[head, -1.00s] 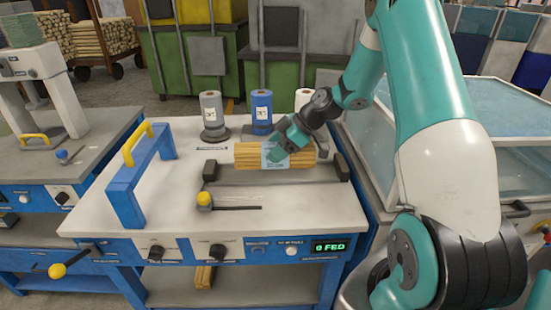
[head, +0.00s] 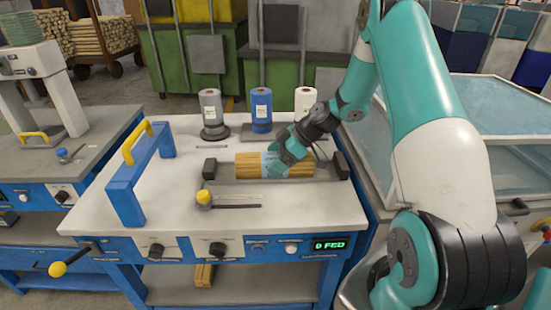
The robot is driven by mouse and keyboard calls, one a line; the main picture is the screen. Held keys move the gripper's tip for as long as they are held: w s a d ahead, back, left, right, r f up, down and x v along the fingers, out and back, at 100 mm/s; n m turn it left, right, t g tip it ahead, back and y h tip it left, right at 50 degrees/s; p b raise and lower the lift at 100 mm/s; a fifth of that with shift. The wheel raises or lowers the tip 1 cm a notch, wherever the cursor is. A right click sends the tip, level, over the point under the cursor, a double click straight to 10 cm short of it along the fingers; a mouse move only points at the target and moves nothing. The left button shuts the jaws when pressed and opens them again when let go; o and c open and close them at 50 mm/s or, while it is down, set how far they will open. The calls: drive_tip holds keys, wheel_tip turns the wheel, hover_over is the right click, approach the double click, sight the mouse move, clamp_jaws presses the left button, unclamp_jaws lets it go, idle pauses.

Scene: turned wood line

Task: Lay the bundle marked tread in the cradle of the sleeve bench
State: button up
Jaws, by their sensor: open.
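The bundle (head: 248,166) of pale wooden turned pieces has a light blue wrap around its middle. It lies lengthwise in the cradle (head: 225,184) of the sleeve bench (head: 170,202), between the black end blocks. The wrap's marking is mostly hidden by my gripper and cannot be read. My gripper (head: 276,166) is open at the middle of the bundle, with its fingers down around the wrap. The fingertips are partly hidden, so I cannot tell whether they still touch it.
A grey spool (head: 211,112), a blue spool (head: 261,110) and a white spool (head: 305,100) stand behind the cradle. A blue frame with a yellow handle (head: 137,145) stands at left. A yellow-knobbed lever (head: 204,197) is in front. A glass-topped case (head: 500,110) is at right.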

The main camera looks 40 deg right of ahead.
drive_tip(key=shift+d+r, duration=0.2)
drive_tip(key=shift+r, duration=0.1)
drive_tip(key=b+v, duration=0.1)
drive_tip(key=v, duration=1)
drive_tip(key=shift+s+b, duration=0.1)
drive_tip(key=shift+b, duration=0.2)
drive_tip(key=shift+a+r, duration=0.15)
drive_tip(key=shift+r, duration=0.05)
drive_tip(key=s+a+r+m+g+h, duration=0.1)
drive_tip(key=s+a+r+g, duration=0.15)
drive_tip(key=a, duration=0.75)
drive_tip(key=s+a+r+g, duration=0.1)
drive_tip(key=s+a+r, duration=0.25)
drive_tip(key=a, duration=0.65)
drive_tip(key=s+a+r+m+h, duration=0.1)
drive_tip(key=s+a, duration=0.4)
drive_tip(key=s, duration=0.3)
drive_tip(key=s+a+r+m+g+h, duration=0.1)
drive_tip(key=s+a+m, duration=0.1)
drive_tip(key=s+a, duration=0.3)
drive_tip(key=s, duration=0.4)
drive_tip(key=shift+s+a+r, duration=0.3)
drive_tip(key=shift+s+r, duration=0.05)
drive_tip(key=shift+g, duration=0.25)
